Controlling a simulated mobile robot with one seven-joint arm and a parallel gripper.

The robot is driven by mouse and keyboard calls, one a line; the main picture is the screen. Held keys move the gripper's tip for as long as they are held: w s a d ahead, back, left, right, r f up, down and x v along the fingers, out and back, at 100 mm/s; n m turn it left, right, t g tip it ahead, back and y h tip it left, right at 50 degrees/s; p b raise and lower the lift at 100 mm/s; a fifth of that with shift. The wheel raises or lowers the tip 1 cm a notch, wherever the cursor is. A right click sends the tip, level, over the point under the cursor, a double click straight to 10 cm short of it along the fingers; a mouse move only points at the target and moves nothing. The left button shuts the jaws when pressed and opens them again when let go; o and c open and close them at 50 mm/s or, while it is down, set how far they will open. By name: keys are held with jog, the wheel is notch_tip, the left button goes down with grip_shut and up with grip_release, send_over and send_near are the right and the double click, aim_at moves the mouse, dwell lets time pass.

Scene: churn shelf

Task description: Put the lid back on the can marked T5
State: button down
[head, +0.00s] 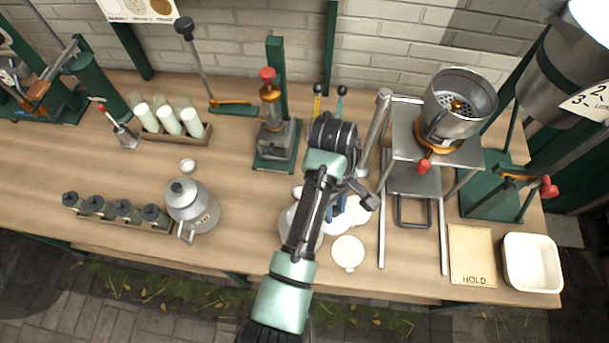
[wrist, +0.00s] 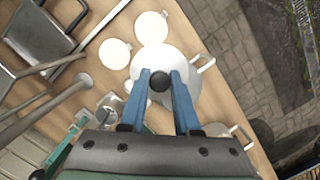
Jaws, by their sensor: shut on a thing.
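My gripper (wrist: 160,80) is shut on the black knob of a pale round lid (wrist: 170,58). In the head view, my arm hides most of this lid and of my gripper (head: 338,208). A can's handle (wrist: 206,66) sticks out beside the lid in the wrist view. The lid covers most of that can, and I cannot tell whether the lid rests on it or hangs just above. No T5 mark is readable. Another metal can (head: 190,212), with a lid on and a dark mark, stands to the left.
White discs, one (head: 347,252) near the front, lie close to my gripper. A metal stand (head: 410,180) with a steel bowl (head: 460,98) is to the right. A HOLD board (head: 472,257) and white tub (head: 531,262) are at the right end. The bench left of my arm is partly clear.

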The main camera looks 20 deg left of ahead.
jog(key=s+a+r+n+t+p, duration=0.1)
jog(key=a+r+n+p, duration=0.4)
jog(key=n, duration=0.5)
notch_tip(320, 180, down, 8)
jog(key=a+n+b, duration=0.1)
jog(key=b, duration=0.2)
jog(key=shift+s+a+r+n+t, duration=0.15)
jog(key=shift+s+a+n+t, duration=0.1)
jog(key=shift+a+n+t, duration=0.15)
jog(key=shift+f+p, duration=0.2)
jog(key=shift+p, duration=0.35)
dwell(2.1)
jog(key=shift+c, duration=0.4)
grip_release()
jog(key=shift+r, duration=0.1)
